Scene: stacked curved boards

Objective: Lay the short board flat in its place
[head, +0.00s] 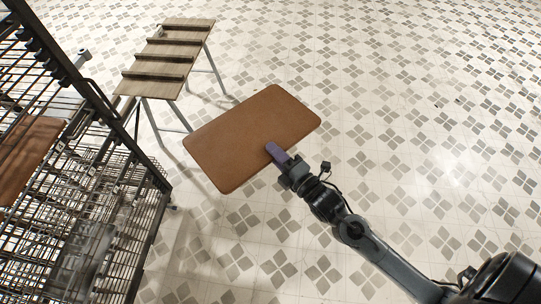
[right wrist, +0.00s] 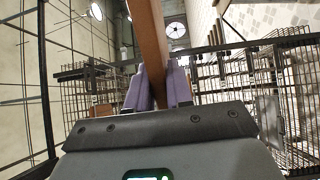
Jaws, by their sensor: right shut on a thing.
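A brown board (head: 252,135) with rounded corners is held out over the tiled floor in the head view. My right gripper (head: 274,150) is shut on its near edge, with a purple finger lying over the board. In the right wrist view the board (right wrist: 149,45) shows edge-on between the two purple fingers of the right gripper (right wrist: 153,88). Another brown board (head: 25,155) lies in the wire rack at the left of the head view, partly hidden by the bars. My left gripper is not in view.
A dark wire rack (head: 150,215) stands at the left. A small wooden-topped stand (head: 170,55) with dark cross strips and metal legs stands behind the held board. The tiled floor to the right is clear.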

